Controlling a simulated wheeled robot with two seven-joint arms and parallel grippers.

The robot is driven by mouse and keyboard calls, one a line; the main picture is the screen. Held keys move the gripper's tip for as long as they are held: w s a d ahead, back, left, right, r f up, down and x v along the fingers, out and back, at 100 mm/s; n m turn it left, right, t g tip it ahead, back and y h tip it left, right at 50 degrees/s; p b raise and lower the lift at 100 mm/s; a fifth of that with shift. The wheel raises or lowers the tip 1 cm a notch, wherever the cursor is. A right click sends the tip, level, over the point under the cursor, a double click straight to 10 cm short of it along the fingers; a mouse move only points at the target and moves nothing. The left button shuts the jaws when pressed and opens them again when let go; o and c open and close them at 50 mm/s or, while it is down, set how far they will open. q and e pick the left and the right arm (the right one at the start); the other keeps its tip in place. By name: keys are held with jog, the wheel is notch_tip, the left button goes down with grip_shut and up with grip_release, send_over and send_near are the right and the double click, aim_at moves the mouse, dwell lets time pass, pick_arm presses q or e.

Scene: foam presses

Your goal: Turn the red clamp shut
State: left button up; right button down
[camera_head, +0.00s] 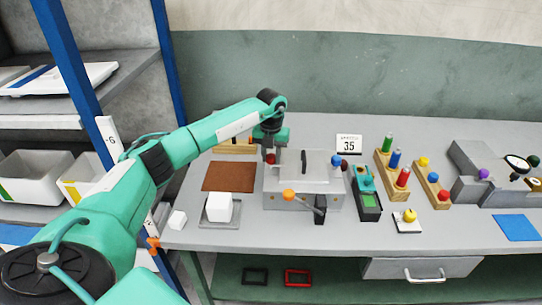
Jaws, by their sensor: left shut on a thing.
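A grey foam press (290,201) stands on the table with a flat lid and a dark handle (303,160) on top. A small red knob, which I take for the red clamp (270,159), is at the press's back left corner. My left gripper (271,153) points down at that corner and is shut on the red clamp; its fingers are small and partly hide it. A blue knob (336,160) and another red knob (344,166) are at the press's right side. An orange-knobbed lever (289,195) is at the front. My right gripper is not in view.
Left of the press are a brown mat (229,177) and a white block (220,207) on a grey tray. A shelf post (81,78) stands left.

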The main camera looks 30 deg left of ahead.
aim_at(271, 156)
pick_arm(q)
jog(key=shift+r, duration=0.1)
jog(key=o, duration=1)
notch_tip(271, 156, up, 14)
jog(key=b, duration=0.3)
jog(key=shift+f, duration=0.2)
